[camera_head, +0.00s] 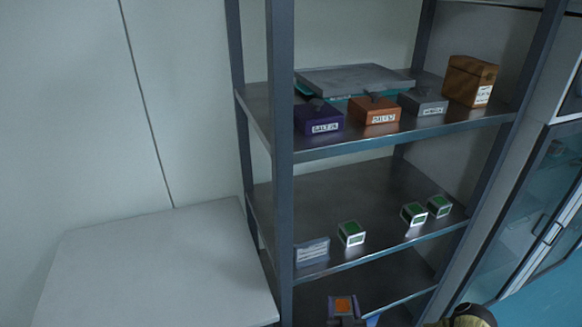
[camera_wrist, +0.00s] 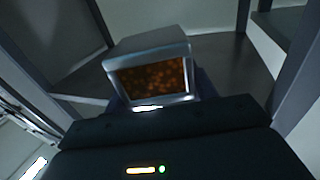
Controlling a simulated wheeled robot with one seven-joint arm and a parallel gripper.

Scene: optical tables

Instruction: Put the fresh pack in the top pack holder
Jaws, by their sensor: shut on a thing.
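A pack with an orange-speckled window (camera_wrist: 152,77) and a grey rim fills the middle of the wrist view. My gripper (camera_wrist: 150,108) is shut on it; the fingertips are mostly hidden by the pack and the dark gripper body. In the head view, a pack with an orange face (camera_head: 344,305) shows at the bottom, in front of the rack's low shelf, and looks like the same one. I cannot make out a pack holder for certain in either view.
The metal rack (camera_head: 281,110) has a front post close to the pack. Its middle shelf carries a grey-blue labelled block (camera_head: 312,252) and green-topped packs (camera_head: 351,233). The upper shelf holds labelled boxes (camera_head: 374,109) and a flat grey case (camera_head: 352,78). A bare white table (camera_head: 155,270) stands left.

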